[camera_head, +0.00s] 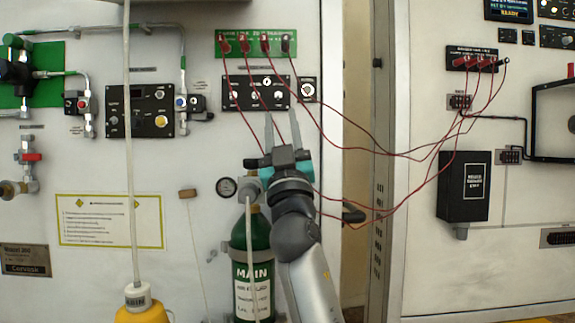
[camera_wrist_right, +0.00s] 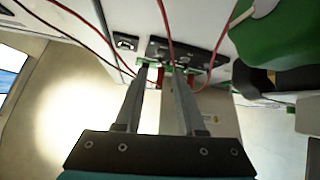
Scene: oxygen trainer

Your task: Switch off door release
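A black switch panel (camera_head: 254,93) with several white-marked controls is on the white wall, under a green strip with red plugs (camera_head: 256,43). A small separate black plate with one switch (camera_head: 307,90) sits just to its right. The labels are too small to read, so I cannot tell which control is the door release. My right gripper (camera_head: 280,115) points up at the lower right of the panel, fingers apart with nothing between them. The wrist view shows its two fingers (camera_wrist_right: 161,70) spread, near the black panel (camera_wrist_right: 200,58); contact is unclear. My left gripper is out of view.
Red cables (camera_head: 385,153) hang from the green strip across to a black socket strip (camera_head: 471,58) on the right. A green MAIN cylinder (camera_head: 252,248) stands below my right gripper. A pale hose (camera_head: 128,150) with a yellow end hangs at the left.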

